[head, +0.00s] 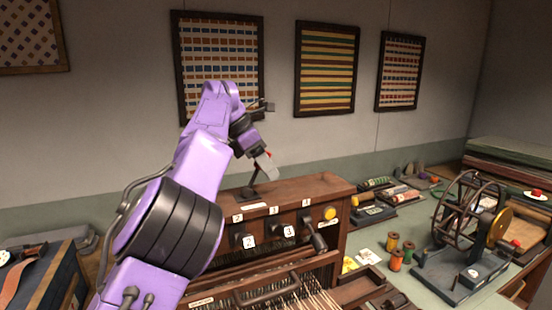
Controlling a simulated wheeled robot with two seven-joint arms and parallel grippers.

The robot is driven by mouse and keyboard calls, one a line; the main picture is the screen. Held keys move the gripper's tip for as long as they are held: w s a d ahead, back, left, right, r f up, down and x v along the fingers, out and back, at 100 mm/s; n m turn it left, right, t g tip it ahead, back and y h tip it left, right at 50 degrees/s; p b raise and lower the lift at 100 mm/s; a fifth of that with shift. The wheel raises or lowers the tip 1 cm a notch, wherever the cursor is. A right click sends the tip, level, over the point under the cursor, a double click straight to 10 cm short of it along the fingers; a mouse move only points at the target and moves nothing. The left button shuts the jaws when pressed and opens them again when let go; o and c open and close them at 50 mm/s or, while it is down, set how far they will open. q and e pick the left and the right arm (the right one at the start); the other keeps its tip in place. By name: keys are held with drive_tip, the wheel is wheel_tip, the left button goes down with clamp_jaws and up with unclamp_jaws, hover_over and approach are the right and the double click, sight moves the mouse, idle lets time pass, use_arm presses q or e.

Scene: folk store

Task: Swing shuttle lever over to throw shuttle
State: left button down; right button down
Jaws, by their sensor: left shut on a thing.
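The shuttle lever (256,177) is a dark stem rising from a slot plate on top of the wooden loom housing (325,188), near the middle of the head view. My left gripper (264,164) comes in from the left on a purple arm and is shut on the lever's upper end. The pale fingers hide most of that end; bits of red show beside them. The lever leans slightly. The housing's front carries numbered tags, dark knobs, a yellow knob (330,213) and a dark crank handle (317,238). My right gripper is not in view.
Loom threads and a wooden frame (280,280) lie below the housing. At right, the green table holds a spinning wheel (468,215), thread spools (396,258) and trays of bobbins (397,193). Framed textiles (326,70) hang on the wall behind.

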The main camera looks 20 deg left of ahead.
use_arm(q)
drive_tip(key=shift+w+d+f, duration=0.1)
drive_tip(key=shift+f, duration=0.35)
drive_tip(key=c, duration=0.8)
unclamp_jaws()
drive_tip(key=p+v, duration=0.3)
drive_tip(key=v, duration=0.7)
drive_tip(key=shift+r+p, duration=0.3)
drive_tip(key=shift+r, duration=0.15)
drive_tip(key=shift+w, duration=0.15)
